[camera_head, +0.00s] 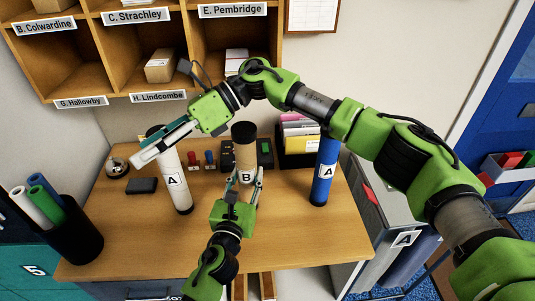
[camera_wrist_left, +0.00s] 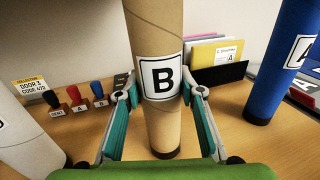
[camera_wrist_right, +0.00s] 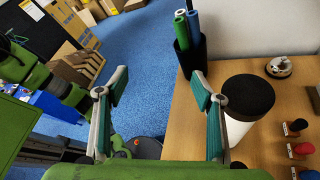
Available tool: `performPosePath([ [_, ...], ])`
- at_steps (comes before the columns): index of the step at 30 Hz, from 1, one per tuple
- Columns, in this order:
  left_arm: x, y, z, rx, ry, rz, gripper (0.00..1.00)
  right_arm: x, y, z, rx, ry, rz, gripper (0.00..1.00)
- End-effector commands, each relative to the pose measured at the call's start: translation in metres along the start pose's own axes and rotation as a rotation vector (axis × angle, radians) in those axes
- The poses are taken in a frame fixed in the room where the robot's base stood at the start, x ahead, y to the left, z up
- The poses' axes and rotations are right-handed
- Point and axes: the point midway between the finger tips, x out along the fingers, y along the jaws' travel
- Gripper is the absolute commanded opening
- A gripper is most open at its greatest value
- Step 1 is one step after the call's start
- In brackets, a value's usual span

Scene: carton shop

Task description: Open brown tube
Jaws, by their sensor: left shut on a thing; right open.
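The brown tube (camera_head: 245,157), labelled B, stands upright on the table with a black cap (camera_head: 243,131) on top. My left gripper (camera_head: 250,178) is shut around its lower half; the left wrist view shows the brown tube (camera_wrist_left: 154,28) between both fingers at the label, its top out of frame. My right gripper (camera_head: 158,145) is open and empty, left of the brown tube, in front of the upper part of the white tube (camera_head: 177,182). In the right wrist view the white tube's black cap (camera_wrist_right: 249,97) is just right of the right finger.
A blue tube (camera_head: 325,172) stands at the right. Stamps (camera_head: 193,158) and a bell (camera_head: 117,167) are at the back. A black bin (camera_head: 75,240) with rolls stands at the left. Pigeonholes (camera_head: 110,50) hang above. The front table top is clear.

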Motion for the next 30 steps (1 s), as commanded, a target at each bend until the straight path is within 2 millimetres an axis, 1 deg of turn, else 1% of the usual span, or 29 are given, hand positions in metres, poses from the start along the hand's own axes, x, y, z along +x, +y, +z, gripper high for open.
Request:
performPosePath([
  [1, 0.000, 0.000, -0.001, 0.000, 0.002, 0.000, 0.00, 0.014, 0.010, 0.010, 0.066, -0.103, 0.032, 0.61],
  [3, 0.000, 0.000, -0.002, 0.000, 0.003, 0.000, 0.00, 0.027, 0.022, 0.031, 0.157, -0.244, 0.068, 0.61],
  [5, 0.000, 0.000, -0.002, 0.000, 0.003, 0.000, 0.00, 0.033, 0.032, 0.048, 0.236, -0.360, 0.097, 0.61],
  [7, 0.000, 0.000, -0.002, 0.000, 0.003, 0.000, 0.00, 0.034, 0.042, 0.068, 0.334, -0.492, 0.133, 0.61],
  [9, 0.000, 0.000, -0.002, 0.000, 0.003, 0.000, 0.00, 0.029, 0.050, 0.085, 0.436, -0.621, 0.171, 0.61],
  [11, 0.000, 0.000, -0.002, 0.000, 0.003, 0.000, 0.00, 0.020, 0.054, 0.097, 0.533, -0.729, 0.205, 0.61],
  [13, 0.000, 0.000, -0.002, 0.000, 0.003, 0.000, 0.00, 0.005, 0.057, 0.108, 0.649, -0.853, 0.245, 0.61],
  [16, 0.000, 0.000, -0.002, 0.000, 0.003, 0.000, 0.00, -0.022, 0.056, 0.116, 0.827, -1.022, 0.305, 0.61],
  [20, 0.000, 0.000, -0.002, 0.000, 0.003, 0.000, 0.00, -0.062, 0.048, 0.110, 1.071, -1.228, 0.384, 0.61],
  [21, 0.000, 0.000, -0.002, 0.000, 0.003, 0.000, 0.00, -0.075, 0.045, 0.105, 1.149, -1.289, 0.409, 0.61],
  [23, 0.000, 0.000, -0.002, 0.000, 0.003, 0.000, 0.00, -0.093, 0.040, 0.093, 1.266, -1.376, 0.448, 0.61],
  [24, 0.000, 0.000, -0.002, 0.000, 0.003, 0.000, 0.00, -0.105, 0.037, 0.083, 1.344, -1.432, 0.473, 0.61],
  [26, 0.000, 0.000, -0.002, 0.000, 0.003, 0.000, 0.00, -0.122, 0.032, 0.066, 1.463, -1.515, 0.509, 0.61],
  [27, 0.000, 0.000, -0.002, 0.000, 0.003, 0.000, 0.00, -0.132, 0.029, 0.053, 1.541, -1.568, 0.532, 0.61],
  [29, 0.000, 0.000, -0.002, 0.000, 0.003, 0.000, 0.00, -0.146, 0.026, 0.030, 1.660, -1.646, 0.567, 0.61],
  [30, 0.000, 0.000, -0.002, 0.000, 0.003, 0.000, 0.00, -0.154, 0.025, 0.014, 1.739, -1.695, 0.590, 0.61],
])
